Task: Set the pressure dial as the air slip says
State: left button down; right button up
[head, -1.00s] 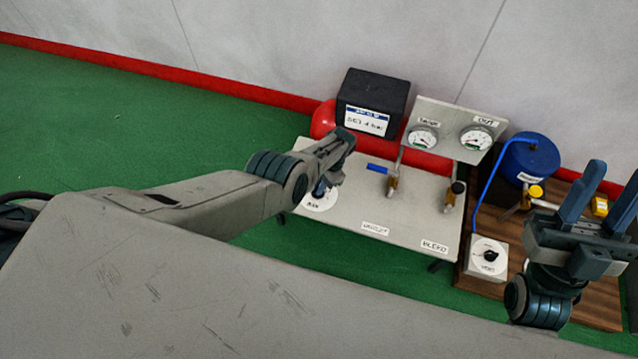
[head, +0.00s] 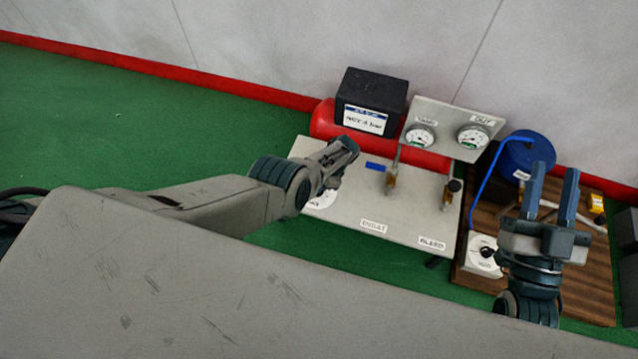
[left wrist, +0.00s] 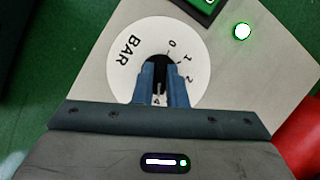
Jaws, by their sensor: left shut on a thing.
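The pressure dial is a white disc marked BAR (left wrist: 150,35) with numbers around a black knob (left wrist: 158,62). My left gripper (left wrist: 160,85) is shut on this knob, with its blue fingers either side of it. Part of the scale is hidden by the fingers. In the head view the dial (head: 320,200) is mostly covered by my left gripper. The air slip (head: 364,120) is a white label with a blue header on a black box; its small text is too blurred to read surely. My right gripper (head: 552,188) is open and empty over the wooden board at the right.
A panel with two gauges (head: 450,112) stands behind the grey bench (head: 345,215). Valves (head: 390,182) rise from the bench. A red tank (head: 322,120) lies behind it. A blue drum (head: 528,152) and a white box with a black knob (head: 482,262) stand on the wooden board (head: 590,275).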

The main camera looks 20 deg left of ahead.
pick_arm(q)
jog(key=c, duration=1.5)
grip_release()
jog(key=shift+o, duration=0.2)
